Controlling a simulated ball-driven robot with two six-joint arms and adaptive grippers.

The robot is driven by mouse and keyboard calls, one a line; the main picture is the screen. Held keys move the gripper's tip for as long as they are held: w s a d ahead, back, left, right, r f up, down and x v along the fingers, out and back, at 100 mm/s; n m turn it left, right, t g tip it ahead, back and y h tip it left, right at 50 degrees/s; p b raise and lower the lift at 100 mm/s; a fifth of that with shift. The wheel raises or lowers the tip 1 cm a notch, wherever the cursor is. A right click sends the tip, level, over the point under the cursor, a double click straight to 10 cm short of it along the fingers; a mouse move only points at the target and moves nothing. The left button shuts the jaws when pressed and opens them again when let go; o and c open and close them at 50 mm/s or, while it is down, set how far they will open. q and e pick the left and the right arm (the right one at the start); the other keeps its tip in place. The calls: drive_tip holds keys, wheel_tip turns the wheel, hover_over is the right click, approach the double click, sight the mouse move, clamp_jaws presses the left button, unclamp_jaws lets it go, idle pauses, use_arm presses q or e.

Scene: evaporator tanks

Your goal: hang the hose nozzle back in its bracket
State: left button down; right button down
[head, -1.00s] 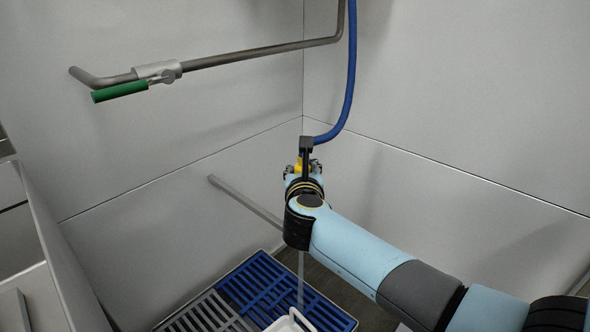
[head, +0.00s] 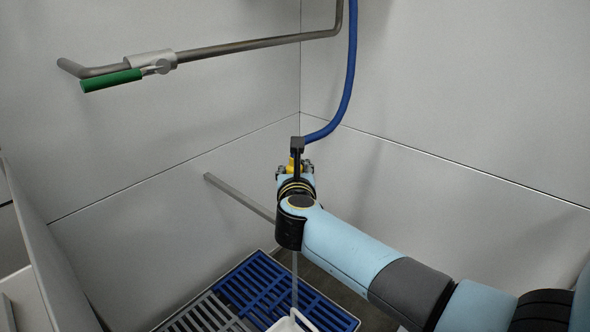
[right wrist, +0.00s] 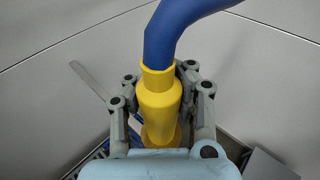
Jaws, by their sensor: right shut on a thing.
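The yellow hose nozzle (right wrist: 160,105) is in the jaws of my right gripper (right wrist: 163,120), with the blue hose (right wrist: 180,30) rising from its top. In the head view a small part of the yellow nozzle (head: 292,164) shows at the end of my right arm, near the wall corner. My right gripper (head: 294,168) is shut on it there, partly hidden by its own wrist. The blue hose (head: 347,90) hangs from above and curves to it. I cannot make out the bracket for sure. My left gripper is not in view.
A steel pipe (head: 240,47) with a green-handled valve (head: 112,80) runs along the left wall. A grey bar (head: 238,196) slants below. Blue and grey grates (head: 262,282) and a white container (head: 288,323) lie low. Open air lies between the pipe and my arm.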

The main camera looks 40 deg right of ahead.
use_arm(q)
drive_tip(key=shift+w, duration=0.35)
use_arm(e)
drive_tip(key=shift+f, duration=0.1)
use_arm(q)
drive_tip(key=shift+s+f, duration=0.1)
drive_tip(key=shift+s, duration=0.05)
use_arm(e)
drive_tip(key=shift+f, duration=0.1)
drive_tip(key=shift+f+b, duration=0.3)
drive_tip(key=shift+b, duration=0.15)
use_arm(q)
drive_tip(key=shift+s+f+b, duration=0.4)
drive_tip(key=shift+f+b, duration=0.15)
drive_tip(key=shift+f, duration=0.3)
use_arm(e)
drive_tip(key=shift+f, duration=0.65)
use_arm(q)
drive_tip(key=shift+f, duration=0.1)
use_arm(e)
drive_tip(key=shift+f, duration=0.15)
